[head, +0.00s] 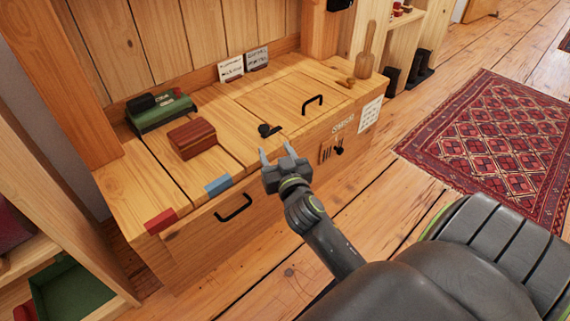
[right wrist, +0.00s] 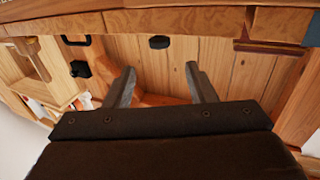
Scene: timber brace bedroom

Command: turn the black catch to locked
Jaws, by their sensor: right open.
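A small black catch (head: 267,130) sits on the wooden chest's top (head: 230,135), near its front edge and beside a dark slot. A dark knob in the right wrist view (right wrist: 159,42), beyond my fingertips, appears to be the same part. My right gripper (head: 278,151) is open, with its fingers pointing toward the catch from the front. The fingers look apart from it, and nothing is between them. In the right wrist view my right gripper (right wrist: 160,85) also shows spread fingers. I cannot read which way the catch is turned. My left gripper is not in view.
A black handle (head: 313,103) is on the right lid, another (head: 233,208) on the front.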

